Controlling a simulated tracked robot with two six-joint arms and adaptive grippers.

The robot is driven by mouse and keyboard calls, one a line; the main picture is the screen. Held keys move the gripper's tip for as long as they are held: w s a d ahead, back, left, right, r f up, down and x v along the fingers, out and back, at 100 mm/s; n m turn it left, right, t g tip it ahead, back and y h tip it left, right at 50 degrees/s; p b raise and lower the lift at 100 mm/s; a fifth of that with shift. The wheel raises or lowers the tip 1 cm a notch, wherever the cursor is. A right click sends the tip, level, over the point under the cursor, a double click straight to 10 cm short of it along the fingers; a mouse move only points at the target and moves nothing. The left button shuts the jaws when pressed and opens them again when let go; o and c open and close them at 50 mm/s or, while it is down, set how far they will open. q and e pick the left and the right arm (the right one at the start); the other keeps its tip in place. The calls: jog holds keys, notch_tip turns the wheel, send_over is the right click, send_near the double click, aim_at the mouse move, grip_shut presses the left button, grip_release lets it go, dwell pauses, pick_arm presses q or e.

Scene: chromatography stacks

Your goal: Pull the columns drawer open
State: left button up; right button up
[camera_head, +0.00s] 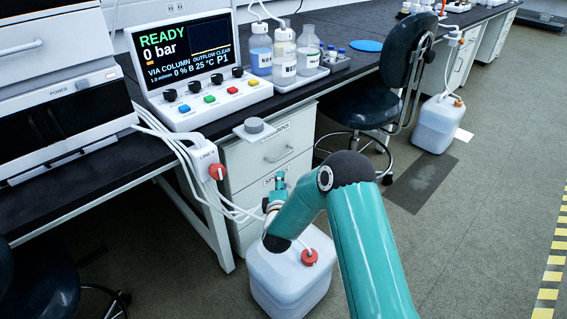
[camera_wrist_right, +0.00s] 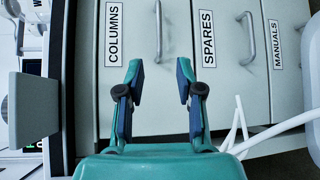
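The columns drawer (camera_wrist_right: 140,105) is shut in the cabinet's face, with a "COLUMNS" label (camera_wrist_right: 114,35) and a metal bar handle (camera_wrist_right: 158,30). The right wrist view shows it turned sideways. In the head view it is the top drawer (camera_head: 242,160) under the bench, with its handle (camera_head: 278,154) in sight. My right gripper (camera_wrist_right: 160,78) is open and empty, its two fingers apart on either side of the handle's line. The fingers do not visibly touch the handle; the remaining gap is hard to judge. My left gripper is not in view.
The spares drawer (camera_wrist_right: 215,100) and manuals drawer (camera_wrist_right: 285,75) are shut beside it. A white jug (camera_head: 285,280) with a red cap stands on the floor below my right arm, and white tubes (camera_wrist_right: 238,125) run close to the gripper. A chair (camera_head: 385,85) stands to the right.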

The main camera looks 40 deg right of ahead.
aim_at(283, 157)
jog(key=b+x, duration=0.3)
jog(key=x, duration=1.3)
jog(key=shift+c, duration=0.3)
grip_shut()
